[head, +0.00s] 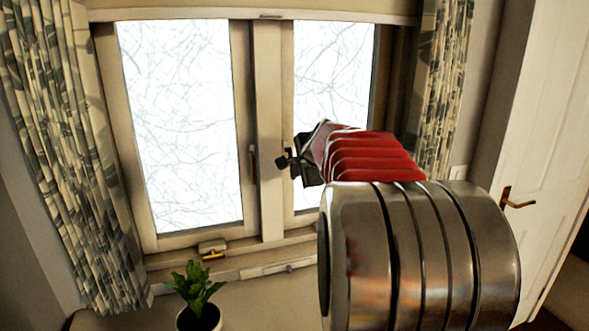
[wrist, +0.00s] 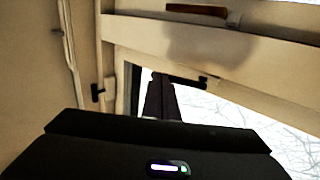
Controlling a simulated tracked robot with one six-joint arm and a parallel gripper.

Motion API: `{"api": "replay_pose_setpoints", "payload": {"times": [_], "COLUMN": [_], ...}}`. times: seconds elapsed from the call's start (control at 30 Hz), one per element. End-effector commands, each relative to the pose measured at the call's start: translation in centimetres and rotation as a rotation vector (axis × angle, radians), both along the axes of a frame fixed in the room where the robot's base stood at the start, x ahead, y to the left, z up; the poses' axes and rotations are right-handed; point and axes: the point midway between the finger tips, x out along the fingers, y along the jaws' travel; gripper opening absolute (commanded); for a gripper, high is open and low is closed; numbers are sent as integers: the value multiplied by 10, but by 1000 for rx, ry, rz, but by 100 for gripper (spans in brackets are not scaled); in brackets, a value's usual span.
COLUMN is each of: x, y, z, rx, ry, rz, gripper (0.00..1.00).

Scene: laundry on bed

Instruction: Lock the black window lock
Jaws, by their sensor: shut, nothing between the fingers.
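My gripper (head: 290,160) is in front of the window's middle post in the head view, at the edge of the right pane. Its dark fingers (wrist: 160,96) are shut and empty in the wrist view. A small black fitting, which looks like the window lock (wrist: 190,81), lies on the frame beside the fingertips and is partly hidden by them. I cannot tell whether they touch. In the head view the lock cannot be told apart from the dark gripper.
A brown handle (head: 252,162) sits on the left sash. A brass latch (head: 211,254) is at the window's bottom. A potted plant (head: 196,296) stands below. Patterned curtains (head: 62,130) hang at both sides. A white door (head: 545,130) is at the right. Another black fitting (wrist: 98,93) shows in the wrist view.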

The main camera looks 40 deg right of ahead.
Motion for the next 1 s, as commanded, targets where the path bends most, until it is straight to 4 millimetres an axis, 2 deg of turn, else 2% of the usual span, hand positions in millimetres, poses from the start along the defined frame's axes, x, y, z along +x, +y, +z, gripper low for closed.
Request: {"api": "replay_pose_setpoints", "payload": {"times": [0.3,0.63,1.0], "x": [11,10,10], "y": [-7,-8,-8], "z": [-22,-19,-7], "rx": [1,-1,0], "ry": [2,0,0], "rz": [-4,-6,-6], "gripper": [0,0,0]}}
